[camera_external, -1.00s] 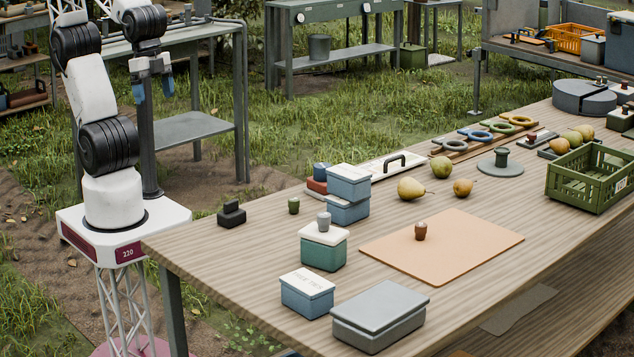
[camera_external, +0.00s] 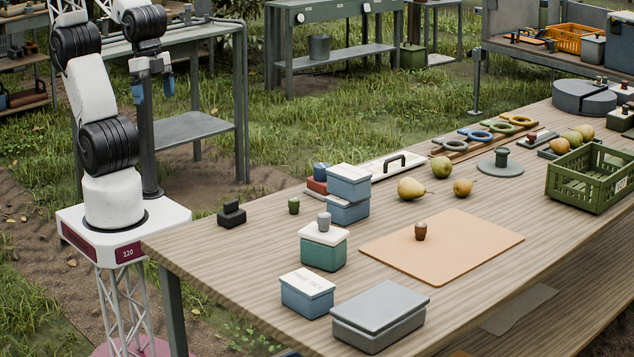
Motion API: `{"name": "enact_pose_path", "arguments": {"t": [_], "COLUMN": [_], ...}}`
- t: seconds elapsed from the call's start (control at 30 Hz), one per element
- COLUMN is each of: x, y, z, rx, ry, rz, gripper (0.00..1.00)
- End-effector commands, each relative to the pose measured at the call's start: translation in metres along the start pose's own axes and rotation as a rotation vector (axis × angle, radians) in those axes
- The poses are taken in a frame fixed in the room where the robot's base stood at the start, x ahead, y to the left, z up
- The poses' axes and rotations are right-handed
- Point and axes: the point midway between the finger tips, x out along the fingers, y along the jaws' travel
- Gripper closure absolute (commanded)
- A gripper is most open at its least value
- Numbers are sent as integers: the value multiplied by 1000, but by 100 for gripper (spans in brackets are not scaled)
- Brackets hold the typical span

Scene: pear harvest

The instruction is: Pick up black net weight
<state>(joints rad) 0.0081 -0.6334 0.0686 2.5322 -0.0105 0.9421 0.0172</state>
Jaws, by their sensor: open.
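A small black block with a raised knob, which looks like the black net weight (camera_external: 231,214), sits on the wooden table (camera_external: 215,250) near its left corner, close to my base. My gripper (camera_external: 153,92) hangs at the upper left with its blue-tipped fingers apart and nothing between them. It is well above the table and apart from the black weight.
Pears (camera_external: 410,188) and a green crate (camera_external: 590,178) lie farther right. The table around the weight is mostly clear.

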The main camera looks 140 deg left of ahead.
Motion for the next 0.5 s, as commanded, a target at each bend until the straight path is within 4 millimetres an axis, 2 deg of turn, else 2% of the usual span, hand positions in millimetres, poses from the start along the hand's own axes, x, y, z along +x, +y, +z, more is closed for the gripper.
{"name": "enact_pose_path", "arguments": {"t": [0.27,0.5], "x": [4,27], "y": [-1,-8], "z": [-1,-6], "rx": [10,87], "ry": [-13,-102], "rz": [-8,-67], "gripper": [17,17]}}
